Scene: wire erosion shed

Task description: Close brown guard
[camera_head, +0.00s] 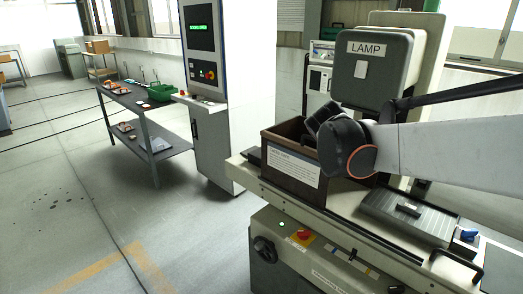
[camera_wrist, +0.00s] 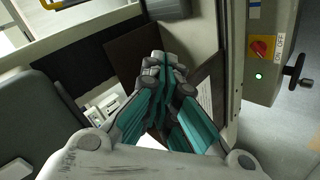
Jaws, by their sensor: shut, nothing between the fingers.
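The brown guard (camera_head: 284,184) is a box-shaped cover with dark brown walls and a white label on its front. It stands on the bed of a grey machine in the head view, below the LAMP housing. In the wrist view, brown panels of the guard (camera_wrist: 131,48) show on both sides of the fingers. My gripper (camera_head: 312,128) is at the guard's upper edge, over its open inside. In the wrist view my gripper (camera_wrist: 168,62) is shut, with its fingertips together and empty. Whether it touches the guard is unclear. My arm hides the guard's right part.
The LAMP housing (camera_head: 375,66) stands close behind my gripper. A red knob (camera_head: 304,235) sits on the machine's front; it also shows in the wrist view (camera_wrist: 260,47). A control cabinet (camera_head: 205,85) and a grey table (camera_head: 150,109) stand left.

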